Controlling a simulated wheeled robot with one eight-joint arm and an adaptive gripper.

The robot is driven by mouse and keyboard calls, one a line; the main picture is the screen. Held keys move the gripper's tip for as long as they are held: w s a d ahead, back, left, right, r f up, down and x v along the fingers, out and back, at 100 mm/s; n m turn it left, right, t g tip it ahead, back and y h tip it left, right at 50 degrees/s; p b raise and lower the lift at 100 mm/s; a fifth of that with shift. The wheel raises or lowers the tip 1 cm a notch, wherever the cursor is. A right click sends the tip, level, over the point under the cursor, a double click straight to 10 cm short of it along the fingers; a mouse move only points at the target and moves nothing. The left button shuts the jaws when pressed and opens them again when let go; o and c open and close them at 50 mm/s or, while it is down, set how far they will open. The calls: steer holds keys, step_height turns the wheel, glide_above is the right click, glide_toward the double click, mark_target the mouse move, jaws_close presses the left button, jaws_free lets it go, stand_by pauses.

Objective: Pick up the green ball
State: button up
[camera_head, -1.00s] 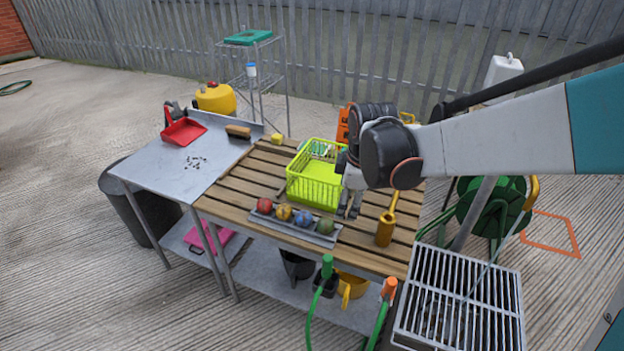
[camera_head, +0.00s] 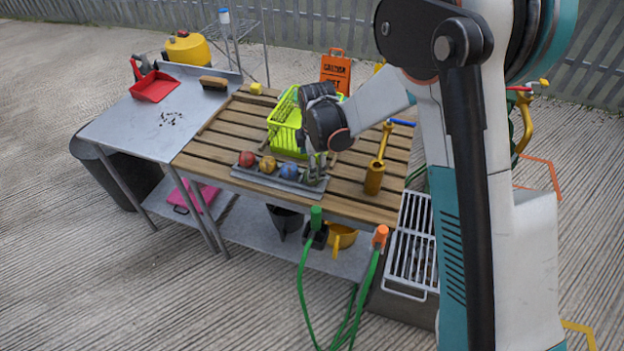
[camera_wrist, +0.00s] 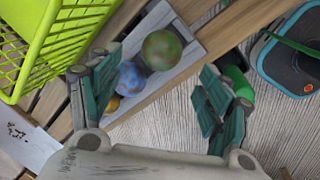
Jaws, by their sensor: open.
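The green ball (camera_wrist: 162,50) has brownish patches and sits at the end of a grey tray (camera_wrist: 188,52), beside the blue ball (camera_wrist: 131,78). In the head view my gripper (camera_head: 316,172) is over the right end of the tray (camera_head: 262,181) and hides the green ball. In the wrist view my gripper (camera_wrist: 158,78) is open, with one finger on each side of the picture. The green ball shows between and beyond the fingertips, nearer the left finger. Nothing is held.
A red ball (camera_head: 247,159) and an orange ball (camera_head: 268,165) share the tray. A lime basket (camera_head: 283,130) stands close behind it. A yellow-orange tool holder (camera_head: 374,178) stands to the right on the slatted table (camera_head: 222,136). Green hose ends (camera_head: 315,218) are below the front edge.

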steer(key=shift+w+a+f+b, duration=0.15)
steer(key=shift+f+b, duration=0.3)
steer(key=shift+f, duration=0.7)
steer(key=shift+w+d+f+b, duration=0.1)
steer(key=shift+w+f+b, duration=0.25)
steer(key=shift+f, duration=0.75)
steer(key=shift+w+a+f+b, duration=0.1)
steer(key=shift+f+b, duration=0.45)
steer(key=shift+f, duration=0.6)
steer(key=shift+r, duration=0.1)
steer(key=shift+c, duration=0.2)
steer(key=c, duration=0.9)
